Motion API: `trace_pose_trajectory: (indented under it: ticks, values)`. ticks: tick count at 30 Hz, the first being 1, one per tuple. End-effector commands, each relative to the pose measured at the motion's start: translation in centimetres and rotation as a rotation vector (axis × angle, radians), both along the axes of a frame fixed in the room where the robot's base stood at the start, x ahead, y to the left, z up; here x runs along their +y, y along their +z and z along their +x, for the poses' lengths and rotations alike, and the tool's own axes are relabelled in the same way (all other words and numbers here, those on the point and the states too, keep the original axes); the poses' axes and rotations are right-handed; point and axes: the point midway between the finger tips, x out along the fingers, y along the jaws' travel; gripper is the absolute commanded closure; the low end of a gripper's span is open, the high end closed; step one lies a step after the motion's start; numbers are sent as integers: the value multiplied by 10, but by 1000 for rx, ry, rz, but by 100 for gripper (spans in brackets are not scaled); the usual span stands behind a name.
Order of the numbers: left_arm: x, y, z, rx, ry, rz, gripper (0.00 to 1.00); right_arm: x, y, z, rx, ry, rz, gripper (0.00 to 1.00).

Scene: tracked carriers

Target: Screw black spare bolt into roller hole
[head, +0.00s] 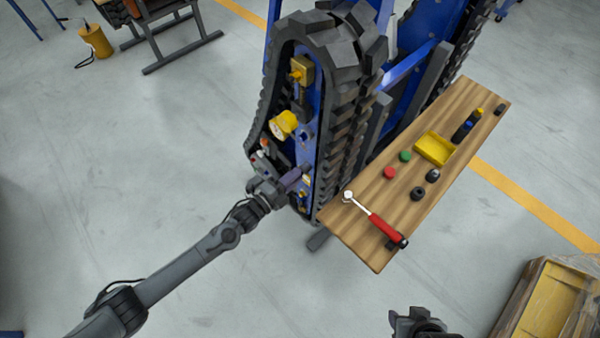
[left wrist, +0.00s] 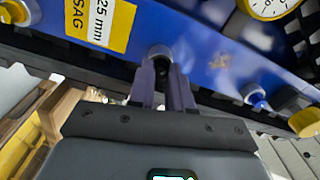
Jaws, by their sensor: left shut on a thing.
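My left gripper (head: 303,171) reaches the blue side frame (head: 306,148) of the tracked carrier. In the left wrist view its two purple-grey fingers (left wrist: 162,74) are shut on a small dark piece, which I take to be the black bolt (left wrist: 161,68). The fingertips are at a grey round collar (left wrist: 157,51) on the blue frame, which seems to be the roller hole. The bolt is mostly hidden between the fingers, and I cannot tell how deep it sits. My right gripper (head: 417,320) is at the bottom edge, away from the carrier, and its jaws are unclear.
A wooden bench (head: 345,225) beside the track (head: 345,110) holds a red-handled ratchet (head: 385,228), a yellow tray (head: 434,149), caps and dark round parts. A yellow gauge (head: 283,125) and a yellow "SAG 25 mm" label (left wrist: 100,20) are on the frame.

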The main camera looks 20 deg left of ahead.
Motion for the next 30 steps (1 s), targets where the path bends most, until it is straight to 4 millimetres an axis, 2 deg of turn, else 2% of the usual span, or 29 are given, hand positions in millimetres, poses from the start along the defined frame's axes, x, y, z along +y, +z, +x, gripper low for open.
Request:
trace_pose_trajectory:
  ticks: [3, 7, 21, 26, 30]
  values:
    - [1, 0, 1, -95, 0, 154, 100, -1, -4, 0, 1, 2, -3, 51]
    - [1, 1, 1, -156, 2, 255, 100, -2, -4, 0, 0, 5, -7, 51]
    - [0, 1, 1, -198, 1, 323, 100, -2, -5, 0, 0, 5, -8, 51]
    - [0, 2, 1, -314, 1, 514, 100, -1, -7, 0, 0, 4, -5, 51]
    - [1, 2, 1, -446, 2, 733, 100, 0, -8, 0, 0, 2, -2, 51]
